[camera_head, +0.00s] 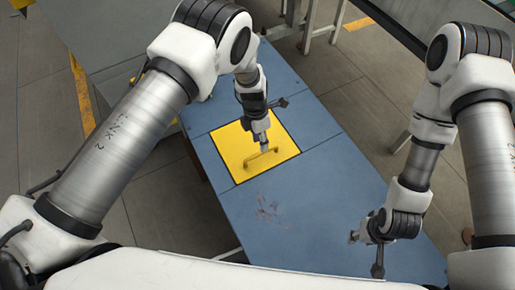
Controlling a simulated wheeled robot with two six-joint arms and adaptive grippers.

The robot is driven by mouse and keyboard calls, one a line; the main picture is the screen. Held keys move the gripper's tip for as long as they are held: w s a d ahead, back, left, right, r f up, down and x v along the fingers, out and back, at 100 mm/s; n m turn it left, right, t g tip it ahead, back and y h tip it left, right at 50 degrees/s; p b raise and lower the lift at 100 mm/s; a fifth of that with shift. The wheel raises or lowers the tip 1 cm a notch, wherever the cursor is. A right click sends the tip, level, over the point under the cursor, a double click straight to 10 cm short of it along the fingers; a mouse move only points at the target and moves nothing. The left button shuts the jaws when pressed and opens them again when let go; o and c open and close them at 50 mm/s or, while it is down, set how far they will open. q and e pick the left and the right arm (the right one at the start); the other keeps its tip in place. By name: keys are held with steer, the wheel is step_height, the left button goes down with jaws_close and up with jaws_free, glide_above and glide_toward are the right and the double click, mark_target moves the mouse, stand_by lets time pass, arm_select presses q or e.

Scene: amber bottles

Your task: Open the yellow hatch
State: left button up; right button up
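The yellow hatch (232,149) is a square panel with a dark outline, lying flat and closed in the blue table top. A yellow bar handle (271,153) stands on it. My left gripper (265,147) points down over the hatch, with its tip at the handle. It is too small and partly hidden to tell whether the fingers are shut on the handle or only beside it. My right gripper (366,254) is low over the right front part of the table, away from the hatch. Its finger opening cannot be made out clearly.
Tiled floor (350,90) lies to the right and left. Metal frame legs (309,25) stand at the back.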

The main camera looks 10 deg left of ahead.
arm_select(q)
glide_above(260, 157)
step_height(260, 157, down, 5)
steer(key=shift+r, duration=0.1)
steer(key=shift+d, duration=0.15)
jaws_close()
